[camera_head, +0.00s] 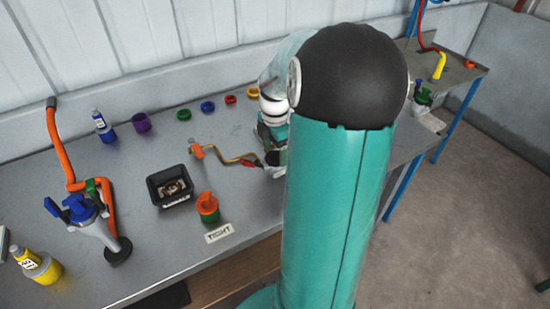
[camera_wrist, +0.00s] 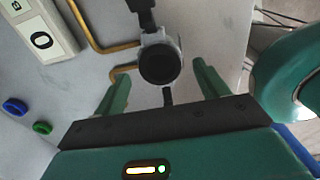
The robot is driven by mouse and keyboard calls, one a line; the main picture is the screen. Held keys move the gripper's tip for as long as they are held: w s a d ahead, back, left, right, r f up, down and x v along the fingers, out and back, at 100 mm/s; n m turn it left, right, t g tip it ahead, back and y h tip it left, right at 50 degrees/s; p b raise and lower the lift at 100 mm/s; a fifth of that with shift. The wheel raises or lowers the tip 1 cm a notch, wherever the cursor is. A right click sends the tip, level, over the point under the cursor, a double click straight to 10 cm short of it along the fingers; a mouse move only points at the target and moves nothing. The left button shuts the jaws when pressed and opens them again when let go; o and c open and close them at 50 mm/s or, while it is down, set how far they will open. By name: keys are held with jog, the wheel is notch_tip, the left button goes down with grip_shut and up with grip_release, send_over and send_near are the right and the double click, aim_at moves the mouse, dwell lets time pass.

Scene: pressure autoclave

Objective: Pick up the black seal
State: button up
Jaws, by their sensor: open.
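In the wrist view a round black face (camera_wrist: 161,65) sits on the end of a grey fitting (camera_wrist: 174,42). It may be the black seal, but I cannot tell for sure. My gripper (camera_wrist: 162,74) is open and empty, with one green finger on each side of this face. I cannot tell how far the fingers are from it in depth. In the head view my own arm hides the fitting and most of the gripper. A separate black disc (camera_head: 118,252) lies at the foot of a grey, blue-handled valve (camera_head: 97,228) at the left.
Blue (camera_head: 208,106), green (camera_head: 184,114) and red (camera_head: 231,99) rings lie at the bench's back. A black tray (camera_head: 163,197), orange-green part (camera_head: 207,207), brass pipe (camera_head: 228,158) and yellow bottle (camera_head: 39,266) stand on the bench. A white box (camera_wrist: 40,38) shows at the wrist view's upper left.

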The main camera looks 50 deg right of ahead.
jog(key=shift+f, duration=0.75)
jog(key=c, duration=1)
jog(key=shift+c, duration=0.2)
jog(key=shift+r, duration=0.5)
jog(key=s+a+r, duration=0.8)
jog(key=s+r, duration=0.3)
jog(key=r, duration=0.1)
jog(key=shift+a, duration=0.3)
